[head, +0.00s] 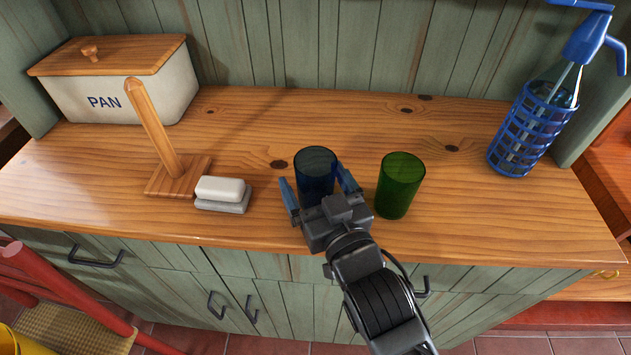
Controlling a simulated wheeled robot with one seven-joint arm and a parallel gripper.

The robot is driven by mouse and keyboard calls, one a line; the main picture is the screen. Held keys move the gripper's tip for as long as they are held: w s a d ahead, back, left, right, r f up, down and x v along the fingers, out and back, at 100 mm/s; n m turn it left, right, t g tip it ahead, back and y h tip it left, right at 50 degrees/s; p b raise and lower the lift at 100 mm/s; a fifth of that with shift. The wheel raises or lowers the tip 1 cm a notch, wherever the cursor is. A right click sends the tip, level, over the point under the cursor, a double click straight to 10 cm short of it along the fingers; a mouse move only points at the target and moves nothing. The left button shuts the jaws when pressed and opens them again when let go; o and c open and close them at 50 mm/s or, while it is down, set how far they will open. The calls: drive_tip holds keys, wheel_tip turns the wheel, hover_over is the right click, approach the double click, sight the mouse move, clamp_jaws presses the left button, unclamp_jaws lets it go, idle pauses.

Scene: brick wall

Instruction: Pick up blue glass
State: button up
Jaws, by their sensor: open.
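The gripper's body hides the lower front of the glass. Whether the fingers touch the glass I cannot tell.
A green glass (400,186) stands close to the right of my gripper. A white soap bar (220,189) on a grey dish, a wooden stand (160,140) and a PAN box (120,85) are left. A blue siphon bottle (532,130) stands right. The counter (330,108) behind is clear.

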drive_tip(key=shift+c, duration=0.5)
drive_tip(key=c, duration=1.1)
drive_tip(key=shift+o, duration=0.2)
drive_tip(key=shift+b, duration=0.3)
